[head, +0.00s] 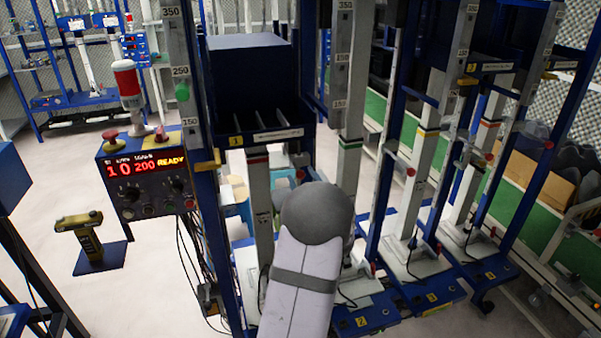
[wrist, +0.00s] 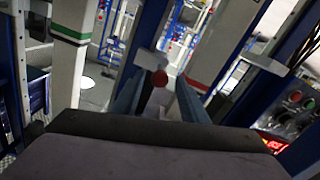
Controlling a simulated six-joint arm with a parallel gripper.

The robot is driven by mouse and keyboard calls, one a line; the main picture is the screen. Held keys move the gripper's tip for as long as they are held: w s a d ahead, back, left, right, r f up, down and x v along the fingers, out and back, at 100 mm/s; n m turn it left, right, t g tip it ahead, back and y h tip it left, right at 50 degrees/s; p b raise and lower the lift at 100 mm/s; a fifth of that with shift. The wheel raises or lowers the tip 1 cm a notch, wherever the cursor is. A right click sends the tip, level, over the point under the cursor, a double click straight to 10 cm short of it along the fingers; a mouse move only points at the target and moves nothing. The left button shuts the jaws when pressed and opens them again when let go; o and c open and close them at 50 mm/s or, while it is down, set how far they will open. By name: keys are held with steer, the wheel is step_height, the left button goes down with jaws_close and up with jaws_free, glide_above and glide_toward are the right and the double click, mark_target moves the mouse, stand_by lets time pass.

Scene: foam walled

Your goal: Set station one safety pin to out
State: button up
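Station one appears to be the nearest blue and white frame, marked with a yellow "1" label (head: 235,140) in the head view. In the wrist view a small red round knob (wrist: 159,78) sits beside a pale fitting (wrist: 146,62). It looks like the safety pin's knob, but I cannot tell whether the pin is in or out. My gripper (wrist: 160,92) is open, its two blue-grey fingers on either side of the knob in the picture. I cannot tell whether they touch it. In the head view my grey and white arm hides my gripper.
Similar stations with red knobs (head: 410,172) stand to the right. Blue and white posts crowd my gripper.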

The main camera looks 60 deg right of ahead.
steer(key=shift+x, duration=1.05)
steer(key=shift+c, duration=0.6)
jaws_close()
steer(key=v, duration=0.8)
steer(key=shift+s+a+b, duration=0.2)
steer(key=shift+s+b, duration=0.05)
steer(key=shift+b, duration=0.15)
steer(key=shift+f, duration=0.1)
